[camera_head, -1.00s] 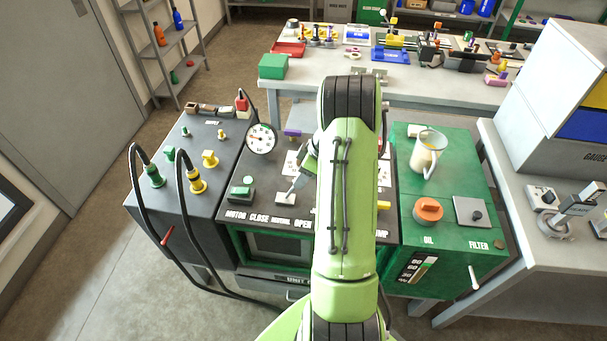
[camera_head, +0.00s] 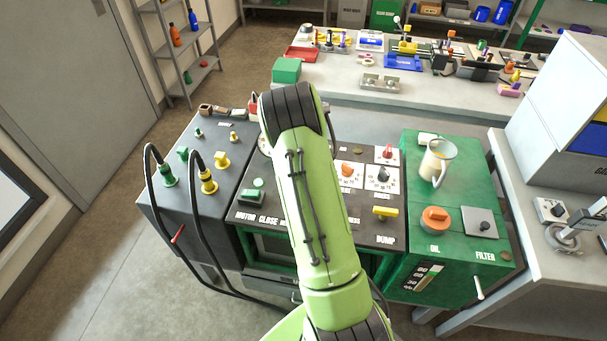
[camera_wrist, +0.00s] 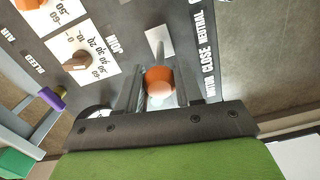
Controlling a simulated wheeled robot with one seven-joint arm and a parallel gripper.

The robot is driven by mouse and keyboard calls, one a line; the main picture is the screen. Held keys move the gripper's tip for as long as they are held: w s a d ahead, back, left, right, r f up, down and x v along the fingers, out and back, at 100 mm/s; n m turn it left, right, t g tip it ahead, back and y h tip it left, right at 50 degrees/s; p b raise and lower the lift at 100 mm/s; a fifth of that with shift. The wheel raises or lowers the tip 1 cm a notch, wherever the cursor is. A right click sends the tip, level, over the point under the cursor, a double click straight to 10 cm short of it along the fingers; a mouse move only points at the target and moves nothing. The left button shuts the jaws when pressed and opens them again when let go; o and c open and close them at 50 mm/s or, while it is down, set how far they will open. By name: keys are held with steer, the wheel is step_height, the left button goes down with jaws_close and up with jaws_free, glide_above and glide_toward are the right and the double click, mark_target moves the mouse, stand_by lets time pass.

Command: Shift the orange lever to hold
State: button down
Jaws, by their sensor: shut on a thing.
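In the wrist view, the orange lever (camera_wrist: 160,82) shows as a round orange knob on a lever that rises from a pale plate (camera_wrist: 159,42) on the dark panel. My gripper (camera_wrist: 157,90) is shut on the knob, with one dark finger on each side of it. The words MOTOR, CLOSE and NEUTRAL are printed to the right of the plate; I cannot read a hold mark. In the head view my arm hides the lever, its plate and my gripper.
Dials with an orange knob (camera_head: 347,169) and a dark knob (camera_head: 383,174) sit right of my arm, with a yellow handle (camera_head: 385,212) below. A green button box (camera_head: 252,196) is to its left. A jug (camera_head: 437,160) stands on the green cabinet.

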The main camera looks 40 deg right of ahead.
steer(key=shift+w+d+r, duration=0.1)
steer(key=shift+w+r, duration=0.05)
steer(key=shift+r, duration=0.05)
steer(key=c, duration=0.7)
jaws_free()
steer(key=shift+f, duration=0.1)
steer(key=shift+c, duration=0.2)
step_height(320, 180, up, 16)
steer(key=p, duration=0.1)
steer(key=shift+w+p, duration=0.3)
steer(key=shift+p, duration=0.1)
steer(key=shift+a, duration=0.2)
